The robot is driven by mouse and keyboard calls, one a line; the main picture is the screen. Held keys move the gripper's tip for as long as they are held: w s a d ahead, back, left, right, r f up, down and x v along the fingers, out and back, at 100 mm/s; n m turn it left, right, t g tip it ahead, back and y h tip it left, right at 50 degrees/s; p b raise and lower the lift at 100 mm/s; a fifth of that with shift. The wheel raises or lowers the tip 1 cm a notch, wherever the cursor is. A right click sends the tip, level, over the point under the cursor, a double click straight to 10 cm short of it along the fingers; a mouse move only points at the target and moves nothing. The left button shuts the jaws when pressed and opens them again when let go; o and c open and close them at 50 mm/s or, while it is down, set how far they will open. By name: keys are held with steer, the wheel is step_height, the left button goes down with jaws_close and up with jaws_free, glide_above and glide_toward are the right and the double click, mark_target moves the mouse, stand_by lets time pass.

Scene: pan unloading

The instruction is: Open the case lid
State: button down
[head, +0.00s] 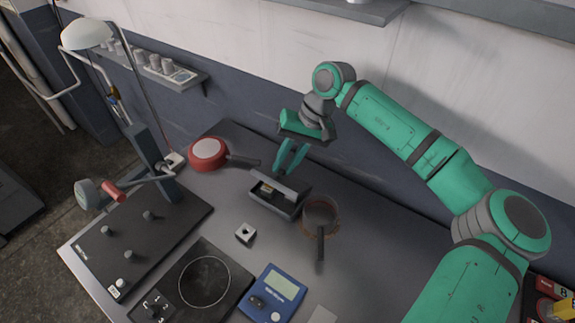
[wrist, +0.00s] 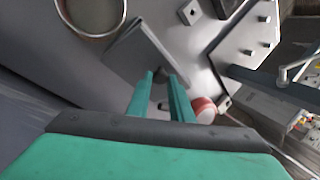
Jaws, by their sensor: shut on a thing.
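The dark grey case (head: 288,210) stands near the middle of the table. Its lid (head: 285,187) is tilted up partway, and part of the inside shows with a small yellowish item (head: 266,189). My gripper (head: 281,173) points down at the back edge of the lid, its fingers closed on that edge. In the wrist view the lid (wrist: 140,52) is a grey plate just beyond the fingertips of my gripper (wrist: 164,77). The exact contact is small and hard to make out.
A red pan (head: 207,152) lies left of the case, its handle toward it. A brownish pan (head: 321,218) is close on the right. A small metal block (head: 245,233), a hotplate (head: 203,282) and a blue scale (head: 272,295) lie in front. The wall is behind.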

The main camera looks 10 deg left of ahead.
steer(key=shift+w+d+g, duration=0.2)
steer(key=shift+w+g, duration=0.05)
steer(key=shift+g, duration=0.05)
steer(key=c, duration=1.6)
jaws_free()
steer(key=shift+r, duration=0.1)
steer(key=v, duration=1)
steer(key=shift+d+r, duration=0.2)
steer(key=shift+r, duration=0.1)
steer(key=shift+d, duration=0.15)
